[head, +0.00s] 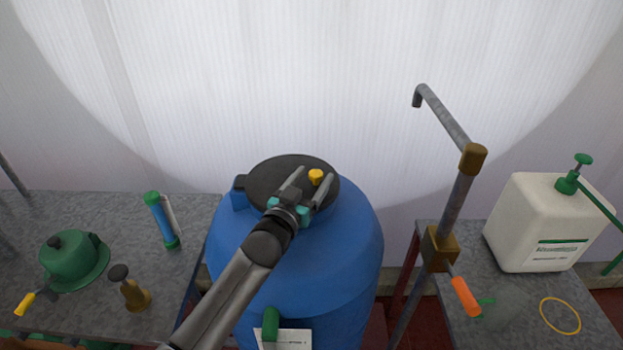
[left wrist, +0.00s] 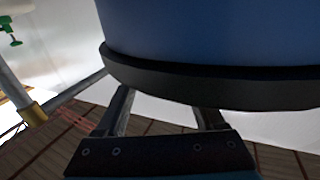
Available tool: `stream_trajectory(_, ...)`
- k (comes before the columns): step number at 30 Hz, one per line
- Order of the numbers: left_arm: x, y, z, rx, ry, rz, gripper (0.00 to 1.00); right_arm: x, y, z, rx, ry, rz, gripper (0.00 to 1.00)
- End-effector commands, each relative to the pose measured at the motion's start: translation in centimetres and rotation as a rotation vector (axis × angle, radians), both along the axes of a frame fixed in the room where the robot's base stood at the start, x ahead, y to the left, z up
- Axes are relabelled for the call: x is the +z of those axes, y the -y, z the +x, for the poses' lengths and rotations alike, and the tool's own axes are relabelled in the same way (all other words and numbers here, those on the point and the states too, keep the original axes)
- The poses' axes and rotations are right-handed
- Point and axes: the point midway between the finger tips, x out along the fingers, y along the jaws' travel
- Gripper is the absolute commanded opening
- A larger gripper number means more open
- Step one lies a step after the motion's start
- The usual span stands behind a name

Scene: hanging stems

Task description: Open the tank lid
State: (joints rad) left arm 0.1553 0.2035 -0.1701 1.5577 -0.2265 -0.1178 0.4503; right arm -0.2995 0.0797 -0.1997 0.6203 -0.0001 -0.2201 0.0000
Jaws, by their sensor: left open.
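The blue tank (head: 345,235) stands in the middle of the head view. Its dark round lid (head: 262,180) lies on top, looking closed, with a yellow knob (head: 316,176) on it. My left gripper (head: 311,177) is open above the lid, its two fingers on either side of the knob in the picture. I cannot tell whether they touch it. In the left wrist view, both fingers (left wrist: 165,112) point toward a dark curved rim (left wrist: 200,84) with blue surface (left wrist: 200,35) above it; the knob is not visible there. My right gripper is not in view.
A white pump canister (head: 533,222) stands on the right table. The left table holds a green lidded pot (head: 75,262), a blue-green tube (head: 160,220) and a brass piece (head: 134,294).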

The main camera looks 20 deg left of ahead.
Motion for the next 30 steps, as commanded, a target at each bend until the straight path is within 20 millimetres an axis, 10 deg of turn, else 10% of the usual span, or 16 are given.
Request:
stream_trajectory(20,-0.01,-0.01,-0.04,0.0,0.0,0.0,0.02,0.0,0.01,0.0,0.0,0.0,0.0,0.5)
stream_trajectory(30,-0.02,0.0,-0.04,0.0,0.0,0.0,0.0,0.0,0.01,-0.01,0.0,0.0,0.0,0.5)
